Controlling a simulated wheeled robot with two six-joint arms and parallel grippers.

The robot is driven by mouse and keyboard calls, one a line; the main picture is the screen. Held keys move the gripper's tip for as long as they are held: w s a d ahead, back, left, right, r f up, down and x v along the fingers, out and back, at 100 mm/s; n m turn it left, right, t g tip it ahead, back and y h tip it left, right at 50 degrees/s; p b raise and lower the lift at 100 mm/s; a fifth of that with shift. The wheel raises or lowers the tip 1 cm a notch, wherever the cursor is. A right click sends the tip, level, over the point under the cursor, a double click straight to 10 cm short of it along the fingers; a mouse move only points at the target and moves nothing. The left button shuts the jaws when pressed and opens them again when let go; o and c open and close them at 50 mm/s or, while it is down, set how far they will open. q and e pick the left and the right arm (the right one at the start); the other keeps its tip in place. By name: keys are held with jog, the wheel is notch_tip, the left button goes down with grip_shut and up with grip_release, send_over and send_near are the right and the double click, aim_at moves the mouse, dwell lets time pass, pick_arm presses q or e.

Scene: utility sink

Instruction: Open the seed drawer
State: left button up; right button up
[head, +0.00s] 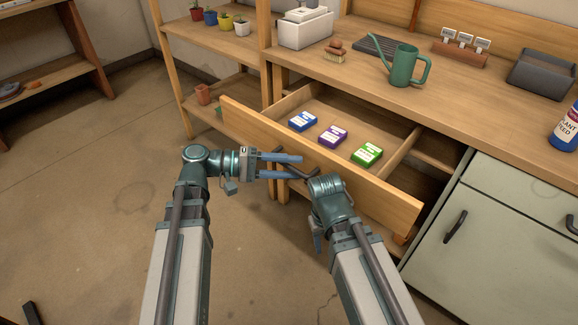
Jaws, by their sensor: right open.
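The wooden seed drawer (395,197) is pulled out from under the workbench. Blue (302,121), purple (332,135) and green (367,154) seed packets lie inside it. A dark bar handle (312,173) is on its front, partly hidden by my arms. My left gripper (301,166) is at the handle's left end, in front of the drawer. Its two fingers are apart, and I cannot tell whether they touch the handle. My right gripper (320,205) is just right of the handle, close to the drawer front; its own wrist hides most of its fingers.
A green watering can (405,68), a brush (335,50), a white box (305,27) and a dark tray (542,74) stand on the benchtop. A grey-green cabinet (490,235) is at the right. A plant shelf (205,50) is at the left.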

pick_arm(q)
jog(key=s+a+r+p, duration=0.2)
jog(key=a, duration=1.1)
jog(key=shift+a, duration=0.25)
pick_arm(e)
jog(key=shift+r, duration=0.95)
pick_arm(q)
jog(key=shift+s+f, duration=0.1)
pick_arm(e)
jog(key=shift+s, duration=0.1)
